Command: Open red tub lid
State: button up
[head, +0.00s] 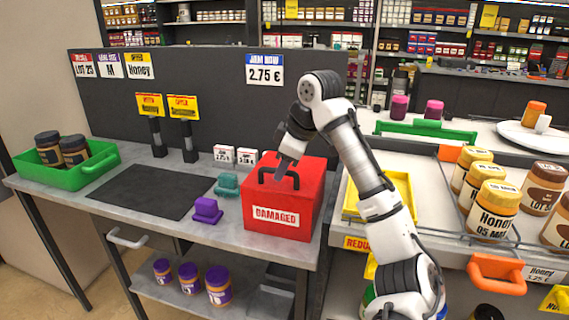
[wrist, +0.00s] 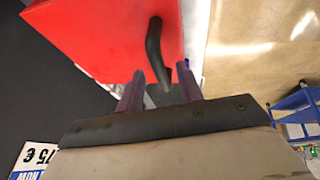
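The red tub (head: 283,202) stands on the right end of the grey counter, with a white "DAMAGED" label on its front. Its red lid (head: 312,170) is down on it and carries a black arched handle (head: 296,180). My gripper (head: 279,174) is at the handle from above, partly hidden by my arm. In the wrist view, my gripper (wrist: 160,84) has its two purple-tinted fingers apart, with the handle (wrist: 155,45) reaching between their tips. A gap shows between handle and fingers. The red lid (wrist: 105,35) fills the upper left.
A teal block (head: 227,184) and a purple block (head: 207,211) lie left of the tub. Small price cards (head: 235,156) stand behind. A dark mat (head: 150,190) and a green tray (head: 100,163) are further left. A dark panel (head: 215,95) rises behind.

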grip_shut()
jog(key=shift+r, duration=0.15)
